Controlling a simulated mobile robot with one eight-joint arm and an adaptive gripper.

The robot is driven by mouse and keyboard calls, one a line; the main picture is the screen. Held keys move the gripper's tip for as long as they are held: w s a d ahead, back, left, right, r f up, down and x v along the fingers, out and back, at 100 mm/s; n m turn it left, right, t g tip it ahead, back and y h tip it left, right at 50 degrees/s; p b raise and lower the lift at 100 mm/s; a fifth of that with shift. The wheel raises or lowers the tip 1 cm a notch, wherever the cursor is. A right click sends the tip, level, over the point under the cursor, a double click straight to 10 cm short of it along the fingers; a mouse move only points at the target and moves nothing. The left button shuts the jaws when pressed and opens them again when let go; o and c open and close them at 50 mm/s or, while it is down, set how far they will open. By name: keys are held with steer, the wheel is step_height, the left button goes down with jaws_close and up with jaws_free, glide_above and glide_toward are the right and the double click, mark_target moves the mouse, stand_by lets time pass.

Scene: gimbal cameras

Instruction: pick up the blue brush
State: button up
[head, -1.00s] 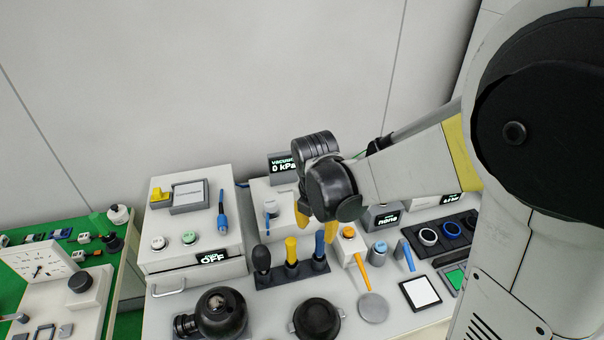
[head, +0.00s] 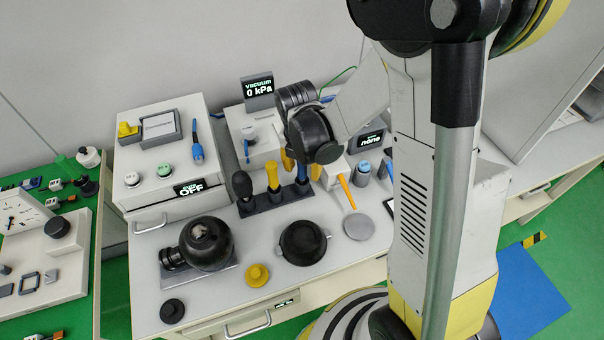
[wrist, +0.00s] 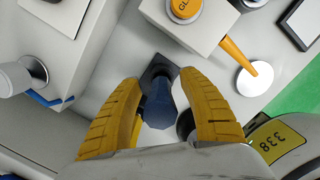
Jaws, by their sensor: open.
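The blue brush (head: 302,174) stands handle up at the right end of a dark rack (head: 262,204), beside a yellow-handled one (head: 273,176) and a black one (head: 242,185). My gripper (head: 303,166) is over the right end of the rack, pointing down, and partly hides the blue brush. In the wrist view, the blue handle (wrist: 158,108) shows between the two yellow fingers of my open gripper (wrist: 160,80). Whether either finger touches the handle cannot be told. The brush's lower part is hidden.
Behind stands a white box with a vacuum display (head: 258,88). A white block with an orange button (wrist: 185,8) is close to the gripper. An orange-handled round paddle (head: 359,226), a black pot (head: 302,243) and a dark round flask (head: 207,243) stand in front.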

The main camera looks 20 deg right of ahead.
jaws_close()
steer(key=shift+r, duration=0.1)
